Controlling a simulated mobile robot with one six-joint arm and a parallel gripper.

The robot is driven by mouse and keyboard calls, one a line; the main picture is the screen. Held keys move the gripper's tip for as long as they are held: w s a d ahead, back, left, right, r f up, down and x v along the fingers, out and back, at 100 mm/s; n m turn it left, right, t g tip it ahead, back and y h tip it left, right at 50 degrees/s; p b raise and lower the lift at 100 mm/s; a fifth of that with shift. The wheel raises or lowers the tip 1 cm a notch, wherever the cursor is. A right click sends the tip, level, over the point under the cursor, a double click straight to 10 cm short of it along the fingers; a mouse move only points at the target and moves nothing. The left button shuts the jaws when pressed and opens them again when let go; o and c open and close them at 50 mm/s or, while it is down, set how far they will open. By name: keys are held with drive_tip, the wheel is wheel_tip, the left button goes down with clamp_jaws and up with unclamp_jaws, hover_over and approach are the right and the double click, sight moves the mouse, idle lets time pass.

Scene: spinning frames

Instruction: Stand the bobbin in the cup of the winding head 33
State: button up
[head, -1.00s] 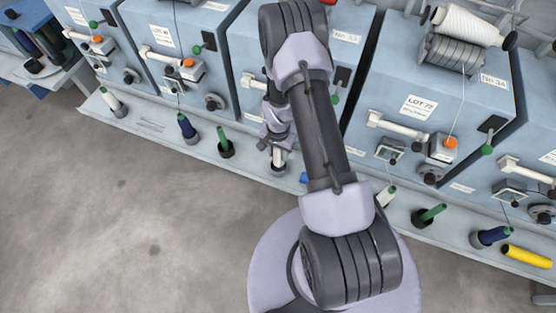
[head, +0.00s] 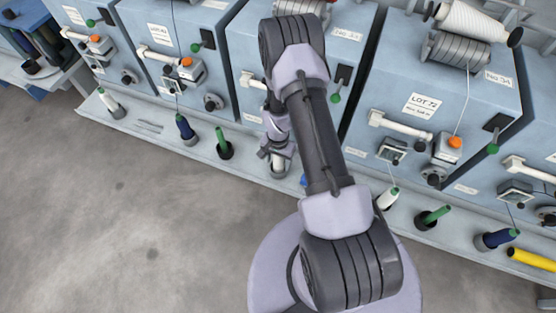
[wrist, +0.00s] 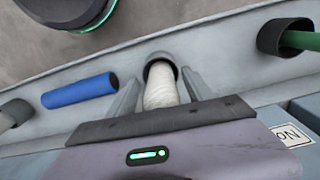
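A white-wound bobbin (wrist: 164,92) stands with its far end in a dark cup (wrist: 158,61) on the ledge, in the middle of the wrist view. My gripper (wrist: 161,80) has one finger on each side of the bobbin. Narrow gaps seem to show between fingers and bobbin, so it looks open around it. The near end of the bobbin is hidden by the gripper body. In the head view my gripper (head: 277,160) is low over this cup, in front of the winding head (head: 238,58) labelled 33, and mostly hides the bobbin.
A blue tube (wrist: 79,90) lies on the ledge beside the cup. A cup with a green bobbin (head: 224,145) stands to the left, and a white bobbin (head: 388,198) to the right. A yellow tube (head: 531,259) lies at far right. The floor in front is clear.

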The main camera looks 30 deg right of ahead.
wheel_tip(320, 180, up, 8)
drive_tip(key=p, duration=0.4)
drive_tip(key=shift+r, duration=0.15)
drive_tip(key=shift+s, duration=0.1)
